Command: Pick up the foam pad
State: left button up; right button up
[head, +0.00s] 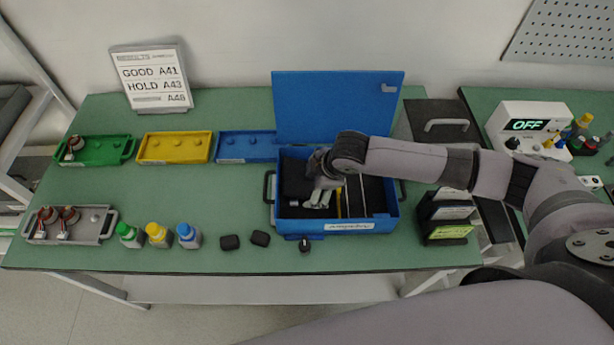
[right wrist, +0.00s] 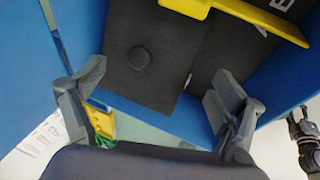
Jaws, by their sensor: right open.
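The open blue case (head: 345,228) stands on the green table, and a black foam pad (head: 297,178) lies in its left part. My right gripper (head: 318,198) reaches down into the case beside the pad, partly hidden by its own wrist. In the right wrist view its two fingers (right wrist: 158,98) are spread and empty. A flat black panel with a round raised knob (right wrist: 140,57), which seems to be the foam pad, lies beyond them. I cannot tell whether a finger touches it. My left gripper is not seen in the head view.
The raised blue lid (head: 338,105) stands behind the case. A yellow bar (right wrist: 240,15) crosses the inside. A black card holder (head: 445,218) is close on the right. A dark jointed shape (right wrist: 304,135) is unclear.

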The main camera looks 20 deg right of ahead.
jog(key=shift+x, duration=1.4)
jog(key=c, duration=1.2)
